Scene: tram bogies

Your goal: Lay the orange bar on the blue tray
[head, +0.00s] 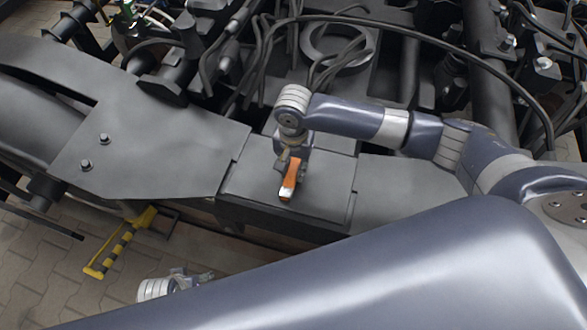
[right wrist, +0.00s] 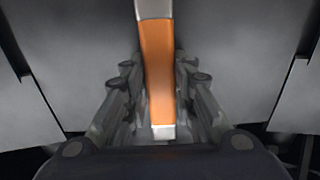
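The orange bar (head: 290,180) has pale metallic ends. It shows over the flat dark plate of the bogie, in the middle of the head view. My right gripper (head: 290,168) is at the bar, and the right wrist view shows the bar (right wrist: 158,65) running between its fingers (right wrist: 160,90). The fingers look closed in on both sides of it. The bar looks tilted, its upper end in that view nearer the camera. My left gripper (head: 197,276) is low in the head view, partly hidden by my body; its fingers are too small to read. No blue tray shows in either view.
Dark frame plates (head: 150,140) with bolts lie to the left. Cables, pipes and a ring (head: 338,45) crowd the area behind my right arm. A yellow and black striped handle (head: 118,248) stands out over the paved floor (head: 40,265) at lower left.

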